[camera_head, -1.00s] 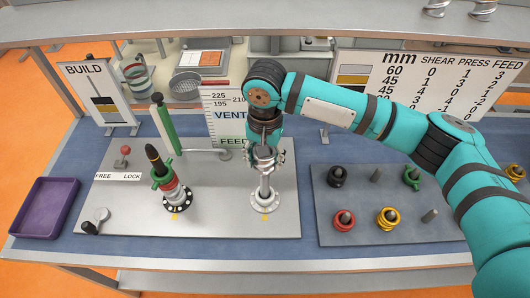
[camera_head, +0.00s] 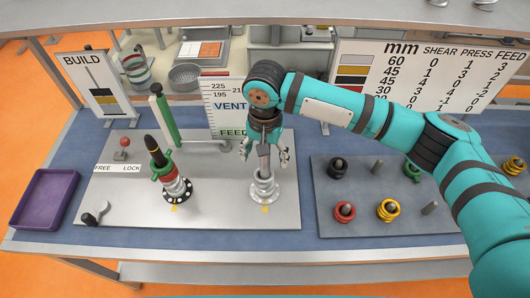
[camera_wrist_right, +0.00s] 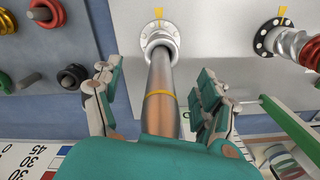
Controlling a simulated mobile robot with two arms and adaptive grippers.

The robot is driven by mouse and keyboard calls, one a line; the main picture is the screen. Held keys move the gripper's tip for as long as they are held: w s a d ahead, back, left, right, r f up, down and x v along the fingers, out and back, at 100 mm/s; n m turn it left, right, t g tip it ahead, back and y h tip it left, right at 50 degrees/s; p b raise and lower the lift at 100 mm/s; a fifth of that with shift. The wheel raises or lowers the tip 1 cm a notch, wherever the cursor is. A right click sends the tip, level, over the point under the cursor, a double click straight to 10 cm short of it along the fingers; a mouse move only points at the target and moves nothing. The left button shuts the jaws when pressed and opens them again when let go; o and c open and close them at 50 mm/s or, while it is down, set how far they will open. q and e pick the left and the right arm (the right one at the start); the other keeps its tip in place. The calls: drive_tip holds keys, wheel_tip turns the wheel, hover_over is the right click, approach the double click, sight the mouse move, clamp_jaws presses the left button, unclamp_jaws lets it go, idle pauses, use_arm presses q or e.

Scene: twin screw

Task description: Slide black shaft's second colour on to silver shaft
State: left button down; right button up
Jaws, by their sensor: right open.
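The black shaft (camera_head: 152,145) stands left on the grey plate, with a green collar (camera_head: 162,171) above a red one (camera_head: 170,180) and a silver one (camera_head: 177,190). In the wrist view its red collar (camera_wrist_right: 313,54) and silver collar (camera_wrist_right: 291,43) show at top right. The silver shaft (camera_head: 263,159) stands to its right, with a silver collar (camera_head: 263,186) at its foot, also in the wrist view (camera_wrist_right: 159,40). My right gripper (camera_head: 264,155) is open, its fingers on either side of the silver shaft, above that collar. My left gripper is out of view.
A dark board (camera_head: 376,225) at right holds black, green, red and yellow coils and bare pegs. A green lever (camera_head: 165,115) stands behind the black shaft. A FREE/LOCK lever (camera_head: 123,147), purple tray (camera_head: 44,199) and BUILD sign (camera_head: 98,86) are at left.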

wheel_tip(320, 180, up, 12)
idle(0.4)
